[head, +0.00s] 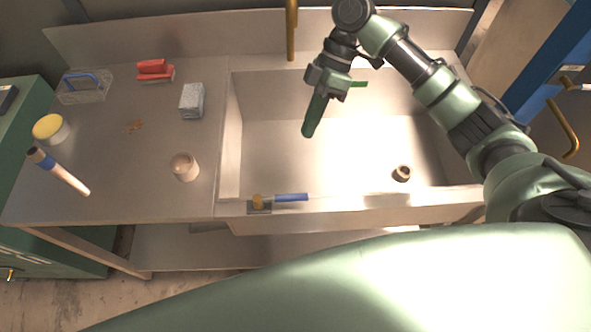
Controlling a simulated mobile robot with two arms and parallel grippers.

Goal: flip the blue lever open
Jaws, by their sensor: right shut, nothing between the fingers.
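The blue lever (291,197) lies on the front rim of the sink-like basin (235,150). It points right from a small mount with a brass-coloured part (258,201) at its left end. My right gripper (310,130) reaches in from the right and hangs over the basin, its dark green fingers pointing down. It is shut and empty, apart from the blue lever and farther back than it. My left gripper is not in view.
A green bar (359,84) shows at the basin's back, partly hidden by my gripper. A small brown ring-like piece (401,173) lies in the basin. A brass pipe (291,30) stands behind. A beige cup (185,167) and grey block (192,100) stand on the left counter.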

